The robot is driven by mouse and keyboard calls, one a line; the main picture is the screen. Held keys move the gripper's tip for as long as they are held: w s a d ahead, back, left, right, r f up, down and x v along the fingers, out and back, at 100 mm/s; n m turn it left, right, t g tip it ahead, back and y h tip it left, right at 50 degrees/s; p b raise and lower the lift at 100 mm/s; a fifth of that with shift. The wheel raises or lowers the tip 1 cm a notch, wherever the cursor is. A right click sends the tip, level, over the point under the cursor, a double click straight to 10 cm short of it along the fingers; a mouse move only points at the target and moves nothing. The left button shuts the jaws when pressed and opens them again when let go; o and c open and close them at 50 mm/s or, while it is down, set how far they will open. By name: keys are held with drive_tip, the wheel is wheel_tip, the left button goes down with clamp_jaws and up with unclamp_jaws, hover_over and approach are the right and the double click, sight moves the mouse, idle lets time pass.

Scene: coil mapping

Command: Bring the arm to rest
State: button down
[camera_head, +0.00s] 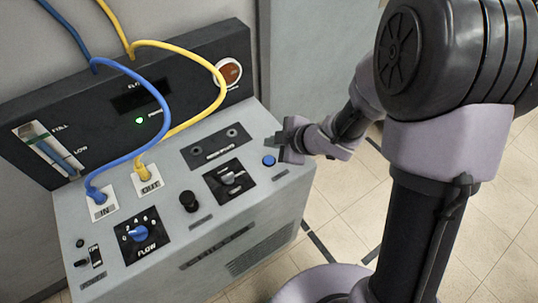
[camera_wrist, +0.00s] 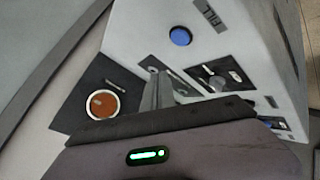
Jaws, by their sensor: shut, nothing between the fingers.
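My gripper (camera_head: 284,139) is shut and empty, beside the right end of the grey machine's sloping top, just above and right of a blue button (camera_head: 268,160). I cannot tell whether it touches the machine. In the wrist view my shut gripper (camera_wrist: 158,90) points at the machine. The blue button (camera_wrist: 180,36) lies above and right of the fingers there. The arm reaches in from the right of the head view, bent at the elbow.
The grey machine (camera_head: 262,215) has a dark back panel with a green light (camera_head: 139,120) and a red-brown round indicator (camera_head: 229,72). A blue hose (camera_head: 135,75) and a yellow hose (camera_head: 186,48) loop over its top. Tiled floor (camera_head: 345,205) is open to the right.

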drive_tip(key=shift+f, duration=0.1)
drive_tip(key=d+r+m+t+h, duration=0.3)
drive_tip(key=d+r+m+h, duration=0.3)
drive_tip(key=d+r+m, duration=0.55)
drive_tip(key=s+d+r+m+g+h, duration=0.1)
drive_tip(key=s+d+r+m, duration=0.2)
drive_tip(key=s, duration=0.4)
drive_tip(key=s+r+m+g, duration=0.1)
drive_tip(key=s+r+m, duration=0.25)
drive_tip(key=s, duration=0.45)
drive_tip(key=s+a+m+g+y, duration=0.1)
drive_tip(key=s+a+m+y, duration=0.1)
drive_tip(key=s+a+m, duration=0.2)
drive_tip(key=s+a, duration=0.1)
drive_tip(key=s, duration=0.2)
drive_tip(key=shift+s+r+m+g, duration=0.3)
drive_tip(key=shift+r, duration=0.05)
drive_tip(key=shift+a, duration=0.1)
